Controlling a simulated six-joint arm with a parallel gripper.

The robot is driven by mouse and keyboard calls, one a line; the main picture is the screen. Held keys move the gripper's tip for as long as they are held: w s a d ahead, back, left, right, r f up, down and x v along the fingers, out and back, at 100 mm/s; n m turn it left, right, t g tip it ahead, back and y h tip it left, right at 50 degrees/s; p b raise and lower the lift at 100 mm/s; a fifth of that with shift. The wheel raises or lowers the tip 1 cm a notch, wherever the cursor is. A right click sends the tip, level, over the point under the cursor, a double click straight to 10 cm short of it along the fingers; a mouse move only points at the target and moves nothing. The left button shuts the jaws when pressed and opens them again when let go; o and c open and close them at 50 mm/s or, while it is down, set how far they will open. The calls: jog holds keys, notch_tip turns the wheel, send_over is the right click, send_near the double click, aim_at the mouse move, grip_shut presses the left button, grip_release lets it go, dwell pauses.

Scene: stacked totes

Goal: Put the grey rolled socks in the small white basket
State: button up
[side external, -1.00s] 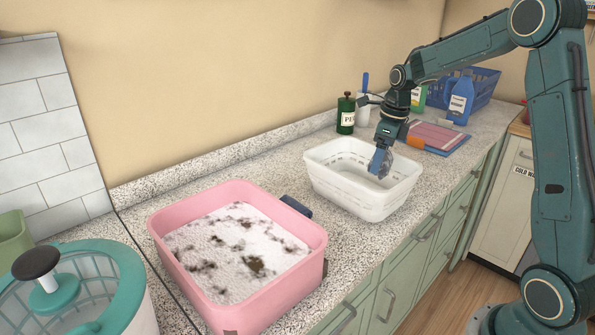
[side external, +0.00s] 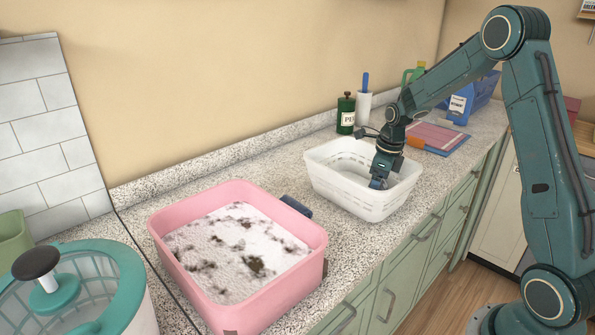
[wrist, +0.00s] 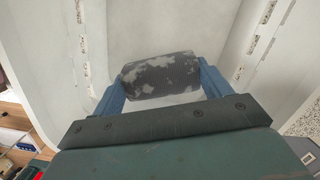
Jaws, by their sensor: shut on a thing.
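The small white basket (side external: 335,185) stands on the counter in the side external view. My gripper (side external: 378,183) reaches down inside it, near its right side. In the wrist view, the grey rolled socks (wrist: 160,75), a dark grey roll with pale patches, lie between the two blue fingers of my gripper (wrist: 160,82). The fingers are shut on the roll's two ends. The basket's white walls (wrist: 225,30) surround it in the wrist view. The socks are hidden by the basket wall and my gripper in the side view. I cannot tell whether they touch the basket floor.
A pink tub (side external: 312,240) with white, dark-speckled filling stands to the left of the basket. A teal-rimmed spinner (side external: 125,270) is at the near left. A green bottle (side external: 346,115), a paper towel roll (side external: 364,108) and a pink-and-blue folder (side external: 440,138) are behind the basket.

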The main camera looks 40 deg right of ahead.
aim_at(383, 185)
jog(key=shift+f, duration=0.35)
jog(key=o, duration=1)
jog(key=shift+r, duration=0.15)
notch_tip(383, 185, up, 12)
jog(key=s, duration=0.1)
jog(key=shift+s+d, duration=0.3)
jog(key=shift+d, duration=0.05)
